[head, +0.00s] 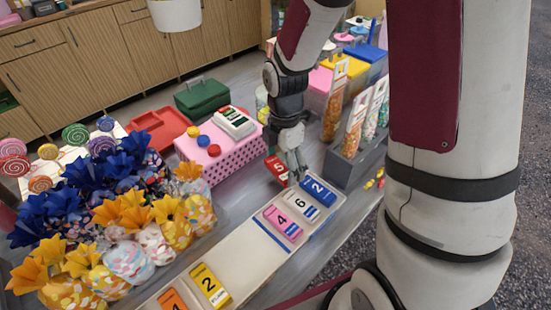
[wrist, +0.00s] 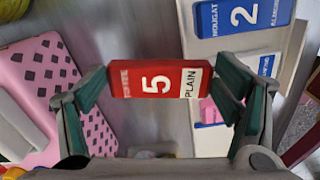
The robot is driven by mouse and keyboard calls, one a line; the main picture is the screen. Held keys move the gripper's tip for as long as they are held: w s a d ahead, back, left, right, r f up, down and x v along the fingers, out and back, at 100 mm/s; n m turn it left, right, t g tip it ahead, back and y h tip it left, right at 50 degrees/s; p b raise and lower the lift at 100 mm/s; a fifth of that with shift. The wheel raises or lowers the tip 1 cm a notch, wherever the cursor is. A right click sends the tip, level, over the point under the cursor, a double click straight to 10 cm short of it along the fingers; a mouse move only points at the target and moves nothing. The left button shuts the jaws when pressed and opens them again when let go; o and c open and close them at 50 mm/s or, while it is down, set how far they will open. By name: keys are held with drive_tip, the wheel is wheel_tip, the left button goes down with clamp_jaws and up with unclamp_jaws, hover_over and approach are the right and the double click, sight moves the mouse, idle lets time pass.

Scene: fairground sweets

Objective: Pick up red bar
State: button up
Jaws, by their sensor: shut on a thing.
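The red bar (wrist: 160,81) carries a white 5 and the word PLAIN on a white end, and fills the middle of the wrist view. In the head view the red bar (head: 277,170) shows beside my gripper (head: 296,168), partly hidden by the fingers. In the wrist view my gripper (wrist: 160,95) is shut on the red bar, one finger at each end. The bar appears above the grey counter, between the pink box and the tray of bars; its exact height is hard to tell.
A white tray (head: 235,257) holds several numbered bars, including a blue 2 bar (head: 318,191) and a pink 4 bar (head: 283,222). A pink perforated box (head: 222,170) stands to the left. Sweet dispensers (head: 355,128) stand at the right. Wrapped flower bags (head: 125,262) crowd the front left.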

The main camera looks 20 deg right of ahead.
drive_tip(key=s, duration=0.3)
drive_tip(key=s+d, duration=0.1)
drive_tip(key=s, duration=0.2)
drive_tip(key=s+d+r+p, duration=0.1)
drive_tip(key=s, duration=0.3)
drive_tip(key=shift+s, duration=0.1)
drive_tip(key=shift+s+d+r+p, duration=0.15)
drive_tip(key=shift+s+p, duration=0.1)
drive_tip(key=shift+p, duration=0.3)
drive_tip(key=shift+s+d+p, duration=0.1)
drive_tip(key=shift+s+p, duration=0.65)
drive_tip(key=shift+p, duration=0.05)
